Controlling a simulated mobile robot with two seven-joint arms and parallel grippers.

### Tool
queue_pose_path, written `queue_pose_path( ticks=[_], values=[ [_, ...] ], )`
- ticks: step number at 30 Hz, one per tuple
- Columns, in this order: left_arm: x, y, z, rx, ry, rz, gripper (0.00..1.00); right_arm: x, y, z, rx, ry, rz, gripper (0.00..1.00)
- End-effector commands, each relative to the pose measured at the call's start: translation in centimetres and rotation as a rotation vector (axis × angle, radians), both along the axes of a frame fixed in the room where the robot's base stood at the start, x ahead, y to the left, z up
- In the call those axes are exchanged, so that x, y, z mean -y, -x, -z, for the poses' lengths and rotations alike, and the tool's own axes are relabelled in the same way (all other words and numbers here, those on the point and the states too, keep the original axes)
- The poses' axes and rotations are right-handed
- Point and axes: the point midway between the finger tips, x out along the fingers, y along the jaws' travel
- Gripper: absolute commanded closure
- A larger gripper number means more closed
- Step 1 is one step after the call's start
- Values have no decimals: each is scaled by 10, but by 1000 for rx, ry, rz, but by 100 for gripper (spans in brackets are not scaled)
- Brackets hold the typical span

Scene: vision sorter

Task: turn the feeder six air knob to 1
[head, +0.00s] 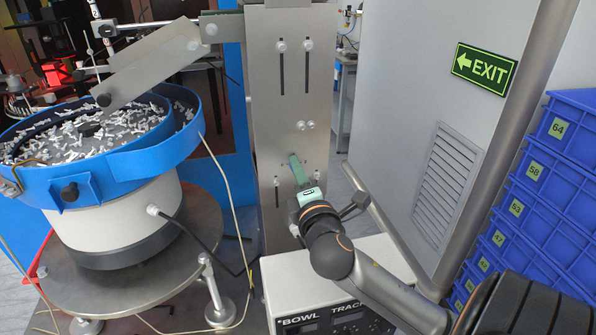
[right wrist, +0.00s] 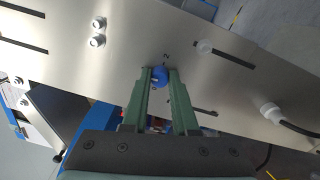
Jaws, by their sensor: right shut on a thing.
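In the head view my right gripper (head: 295,160) reaches up to the front of the upright steel plate (head: 290,90), and the knob is hidden there behind the fingers. The knob's setting cannot be read. My left gripper is not in view.
A blue bowl feeder (head: 75,190) full of small white parts stands at the left on a round metal table (head: 190,245). A control box (head: 285,285) marked BOWL and TRACK is below my right arm. Stacked blue bins (head: 560,190) and a grey cabinet (head: 420,100) are at the right.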

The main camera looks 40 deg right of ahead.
Motion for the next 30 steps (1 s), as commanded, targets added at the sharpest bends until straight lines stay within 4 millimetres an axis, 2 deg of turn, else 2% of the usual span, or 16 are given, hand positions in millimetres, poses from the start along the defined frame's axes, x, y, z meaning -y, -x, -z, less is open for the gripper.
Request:
queue_pose_path(
  ticks=[18,19,26,30],
  values=[
    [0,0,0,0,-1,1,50,1,0,-1,21,-33,1,100],
    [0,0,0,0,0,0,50,1,0,-1,21,-33,1,70],
    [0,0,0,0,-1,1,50,0,0,-1,20,-34,0,44],
    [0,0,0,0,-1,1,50,0,0,0,19,-34,1,43]
  ],
)
